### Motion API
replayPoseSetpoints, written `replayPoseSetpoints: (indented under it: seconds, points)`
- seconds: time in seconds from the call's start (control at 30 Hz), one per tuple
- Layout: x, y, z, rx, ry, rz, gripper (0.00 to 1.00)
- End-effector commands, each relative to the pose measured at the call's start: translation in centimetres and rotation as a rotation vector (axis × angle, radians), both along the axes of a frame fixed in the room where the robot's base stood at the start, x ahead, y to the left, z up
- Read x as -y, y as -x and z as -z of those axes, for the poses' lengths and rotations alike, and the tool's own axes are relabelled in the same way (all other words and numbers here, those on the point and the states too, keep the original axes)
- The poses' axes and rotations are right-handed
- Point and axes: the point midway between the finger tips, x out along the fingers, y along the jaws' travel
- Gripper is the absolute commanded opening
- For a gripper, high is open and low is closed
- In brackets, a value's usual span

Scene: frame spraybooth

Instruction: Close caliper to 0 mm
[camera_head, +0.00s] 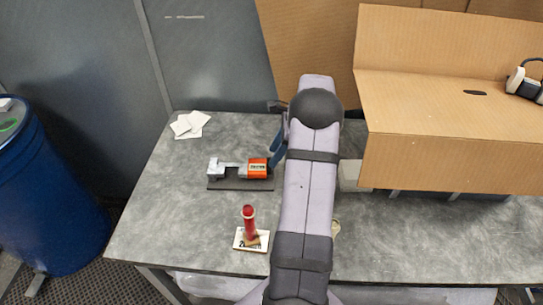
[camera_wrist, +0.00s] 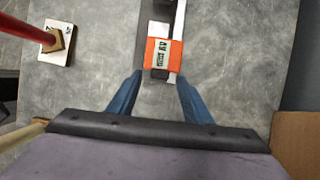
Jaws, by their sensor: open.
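The caliper lies on a dark base on the table, with a grey jaw block at its left end in the head view. Its orange slider (camera_head: 257,168) sits toward the right end of the base (camera_head: 228,184). In the wrist view the orange slider (camera_wrist: 163,55) is just ahead of my fingertips, with a pale bar running away from it. My gripper (camera_wrist: 160,78) is open, one blue finger on each side of the slider's near end. I cannot tell whether either finger touches it. In the head view my arm hides most of the gripper.
A red post (camera_head: 249,224) stands on a small white marked block (camera_head: 238,242) in front of the caliper. White cards (camera_head: 189,124) lie at the back left of the table (camera_head: 150,215). A large cardboard box (camera_head: 440,100) stands right of my arm. A blue barrel (camera_head: 50,190) is off the table's left side.

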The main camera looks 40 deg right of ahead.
Motion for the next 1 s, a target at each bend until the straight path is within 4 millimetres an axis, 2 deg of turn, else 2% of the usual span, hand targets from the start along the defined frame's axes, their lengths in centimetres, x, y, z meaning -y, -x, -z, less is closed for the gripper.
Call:
replayPoseSetpoints:
  seconds: [0.3, 0.63, 0.8, 0.83, 1.0]
  points:
    - [-0.9, -0.7, 2.6, -0.001, -0.001, -0.002, 0.45]
    - [-0.9, -0.8, 2.9, 0.0, 0.0, -0.001, 0.45]
    - [-1.0, -0.8, 2.9, 0.001, 0.001, -0.002, 0.05]
    - [-1.0, -0.8, 2.9, 0.001, 0.001, -0.002, 0.0]
    - [-1.4, -1.2, 2.9, 0.0, 0.0, -0.003, 0.0]
